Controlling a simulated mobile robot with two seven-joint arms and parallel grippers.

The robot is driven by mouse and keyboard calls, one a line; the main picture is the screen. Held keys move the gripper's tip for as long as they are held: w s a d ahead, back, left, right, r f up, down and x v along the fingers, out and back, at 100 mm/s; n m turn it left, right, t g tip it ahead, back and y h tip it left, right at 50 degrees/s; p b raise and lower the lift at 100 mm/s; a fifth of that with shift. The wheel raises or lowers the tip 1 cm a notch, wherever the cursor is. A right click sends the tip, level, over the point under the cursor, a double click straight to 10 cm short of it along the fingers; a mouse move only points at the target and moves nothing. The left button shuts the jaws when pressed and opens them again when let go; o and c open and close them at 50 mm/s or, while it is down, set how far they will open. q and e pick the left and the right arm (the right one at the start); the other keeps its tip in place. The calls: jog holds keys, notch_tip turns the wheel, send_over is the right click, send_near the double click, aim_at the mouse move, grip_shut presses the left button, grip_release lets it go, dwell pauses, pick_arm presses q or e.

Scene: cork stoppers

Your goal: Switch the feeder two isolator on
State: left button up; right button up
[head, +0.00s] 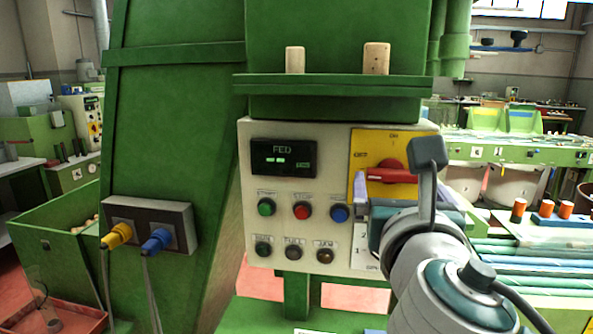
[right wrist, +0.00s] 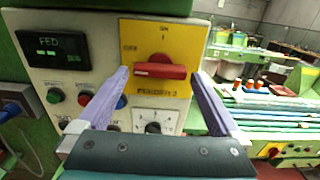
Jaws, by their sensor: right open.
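The feeder two isolator is a yellow plate (head: 368,150) with a red rotary handle (head: 392,176) on the control panel's right side. In the right wrist view the handle (right wrist: 160,71) lies horizontal, toward the OFF mark at left, with ON above. A label under it seems to read FEEDER 2. My right gripper (head: 398,190) is open in front of the isolator. In the right wrist view its two lavender fingers (right wrist: 161,76) stand left and right of the handle, with nothing gripped. My right wrist hides the plate's lower right in the head view. My left gripper is out of view.
The cream panel (head: 263,222) carries a FED display (head: 283,157), several push buttons and a dial (right wrist: 152,128) below the isolator. Two corks stand on the green ledge (head: 335,86) above. Plugs with cables (head: 157,241) sit at left. Trays and tubes lie at right.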

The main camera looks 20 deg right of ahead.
jog(key=shift+x, duration=1.1)
jog(key=shift+c, duration=0.2)
jog(key=c, duration=1)
